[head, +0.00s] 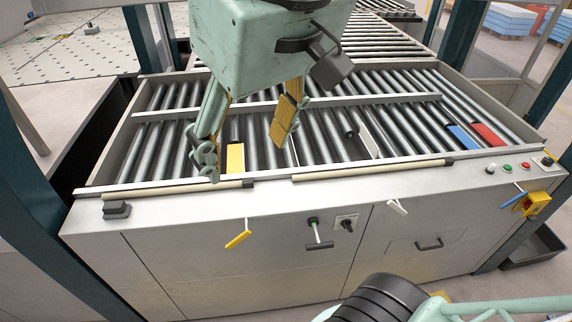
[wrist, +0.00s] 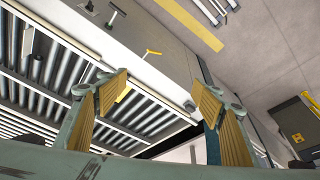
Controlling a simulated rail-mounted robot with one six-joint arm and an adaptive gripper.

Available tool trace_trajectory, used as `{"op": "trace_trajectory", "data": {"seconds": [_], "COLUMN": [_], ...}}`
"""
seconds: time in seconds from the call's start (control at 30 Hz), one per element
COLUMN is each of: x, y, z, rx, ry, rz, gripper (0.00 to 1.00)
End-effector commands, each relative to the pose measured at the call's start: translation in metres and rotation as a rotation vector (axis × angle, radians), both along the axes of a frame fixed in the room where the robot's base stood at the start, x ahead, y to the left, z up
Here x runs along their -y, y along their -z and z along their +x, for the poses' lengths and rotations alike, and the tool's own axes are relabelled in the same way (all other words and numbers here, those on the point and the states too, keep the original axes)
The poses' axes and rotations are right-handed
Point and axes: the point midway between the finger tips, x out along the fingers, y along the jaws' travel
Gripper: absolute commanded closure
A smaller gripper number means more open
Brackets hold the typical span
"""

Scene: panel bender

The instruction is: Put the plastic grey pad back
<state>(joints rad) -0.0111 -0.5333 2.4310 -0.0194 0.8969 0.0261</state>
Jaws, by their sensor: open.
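A small dark grey block (head: 117,210), which may be the grey pad, sits on the front ledge of the roller table (head: 165,212) at its left corner. It also shows in the wrist view (wrist: 189,106), between my fingers. My gripper (head: 248,160) is open and empty. In the head view it hangs over the left part of the rollers, right of the block and apart from it. A yellow pad (head: 235,158) lies among the rollers between my fingers in that view. Blue (head: 460,137) and red (head: 488,135) pads lie at the right.
Pale rails (head: 370,170) run along the table's front edge. A crossbar (head: 340,103) spans the rollers. A yellow handle (head: 238,239), a white handle (head: 397,207) and buttons (head: 508,166) sit on the front. Dark posts (head: 145,40) stand around the table.

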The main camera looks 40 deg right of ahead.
Motion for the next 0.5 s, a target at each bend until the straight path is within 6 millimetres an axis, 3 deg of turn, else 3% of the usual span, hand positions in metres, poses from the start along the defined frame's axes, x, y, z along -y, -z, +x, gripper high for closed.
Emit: {"op": "trace_trajectory", "data": {"seconds": [0.03,0.1,0.5], "x": [-0.004,-0.003,-0.001], "y": [0.019,0.021,0.026], "z": [-0.03,-0.035,-0.042], "rx": [-0.012,-0.009,-0.012], "ry": [0.007,0.003,-0.001], "rz": [0.02,0.017,0.013], "gripper": [0.39,0.39,0.39]}}
